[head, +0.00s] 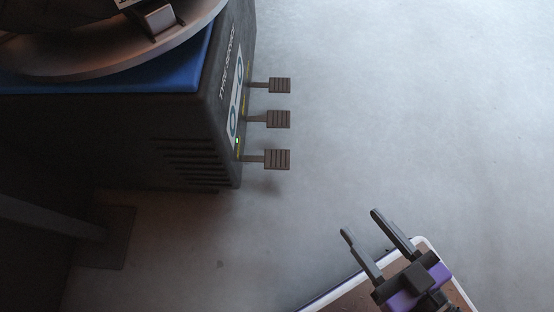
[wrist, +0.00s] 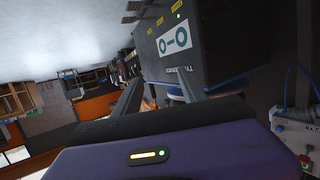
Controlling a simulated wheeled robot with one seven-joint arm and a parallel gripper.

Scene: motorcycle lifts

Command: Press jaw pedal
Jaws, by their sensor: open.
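Three dark ribbed pedals stick out to the right from the side of a dark tyre machine in the head view: the far pedal (head: 280,86), the middle pedal (head: 279,119) and the near pedal (head: 278,159). I cannot read which one is the jaw pedal. A small green light glows beside the near pedal. My gripper (head: 360,222) is open and empty, below and right of the near pedal, apart from it. In the wrist view its two fingers (wrist: 160,82) point toward the machine, with dark pedal-like shapes at the top edge.
The tyre machine (head: 180,135) has a blue top and a round turntable (head: 130,58). It also shows in the wrist view with its blue-and-white sign (wrist: 173,40). The grey floor (head: 420,110) right of the pedals is clear. A dark plate (head: 118,235) lies at lower left.

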